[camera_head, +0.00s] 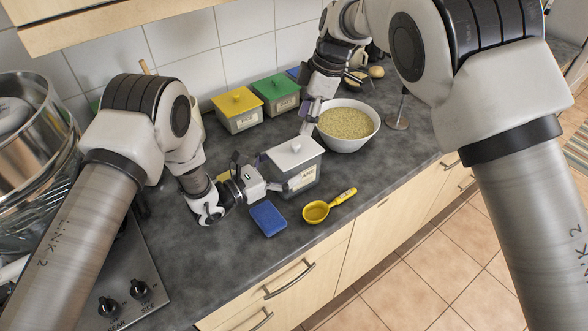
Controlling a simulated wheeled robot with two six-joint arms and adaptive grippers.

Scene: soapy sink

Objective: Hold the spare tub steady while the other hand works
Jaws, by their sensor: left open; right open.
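A grey tub with a white lid (294,154) stands upright on the counter, with a label on its front. I cannot tell from its label whether it is the spare tub. My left gripper (273,177) is open at the tub's left side, close to its wall; I cannot tell whether it touches. My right gripper (307,127) is open and points down, behind the white lid and at the left rim of a white bowl of grain (347,125). Tubs with a yellow lid (237,111) and a green lid (276,93) stand further back.
A blue sponge (268,218) and a yellow scoop (328,206) lie in front of the white-lidded tub, near the counter's front edge. A blue lid (293,73) shows partly behind my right arm. Metal pots (35,130) and a hob with knobs (120,297) are at the left.

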